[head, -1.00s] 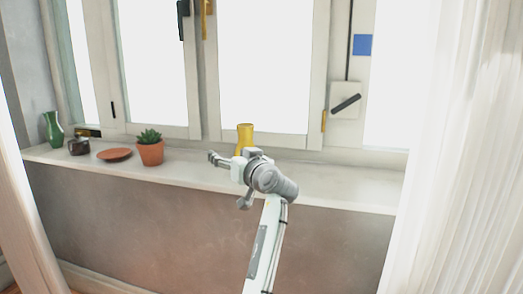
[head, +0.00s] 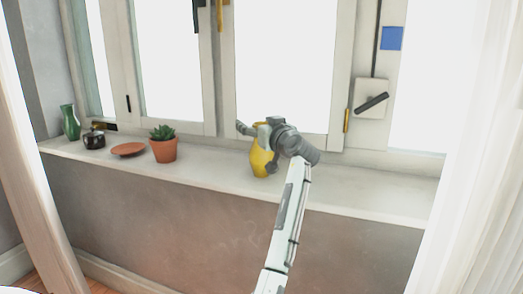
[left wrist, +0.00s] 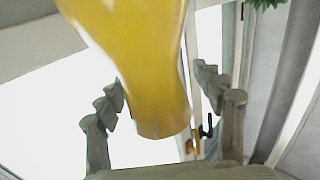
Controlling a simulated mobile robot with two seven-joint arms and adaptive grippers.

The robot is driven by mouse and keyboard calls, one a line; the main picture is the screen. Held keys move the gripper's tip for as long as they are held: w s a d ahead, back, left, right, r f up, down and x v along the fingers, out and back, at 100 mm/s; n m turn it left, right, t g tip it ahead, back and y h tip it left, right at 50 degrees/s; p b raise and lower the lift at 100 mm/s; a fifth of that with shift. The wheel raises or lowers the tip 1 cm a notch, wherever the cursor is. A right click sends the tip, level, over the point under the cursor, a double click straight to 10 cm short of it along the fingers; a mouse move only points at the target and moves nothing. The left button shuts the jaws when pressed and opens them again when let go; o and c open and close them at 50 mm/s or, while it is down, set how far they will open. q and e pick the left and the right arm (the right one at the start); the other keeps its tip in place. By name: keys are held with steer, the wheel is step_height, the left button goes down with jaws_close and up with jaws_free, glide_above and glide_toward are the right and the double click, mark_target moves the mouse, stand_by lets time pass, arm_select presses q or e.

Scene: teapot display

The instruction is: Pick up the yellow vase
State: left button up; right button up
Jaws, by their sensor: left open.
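The yellow vase (head: 260,160) stands upright on the white windowsill (head: 350,193), partly hidden by my left gripper (head: 257,148). In the left wrist view the vase (left wrist: 145,70) is large and close, between the two fingers of my open left gripper (left wrist: 160,88). Gaps show beside the vase near its end, so the fingers do not look closed on it. My right gripper is in neither view.
A potted succulent (head: 164,149), a brown plate (head: 129,149), a dark pot (head: 94,140) and a green vase (head: 70,123) stand along the sill to the left. The window frame (head: 226,80) is close behind. The sill to the right is clear.

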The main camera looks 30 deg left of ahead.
arm_select(q)
steer(key=shift+w+a, duration=0.1)
jaws_close()
stand_by(0.5)
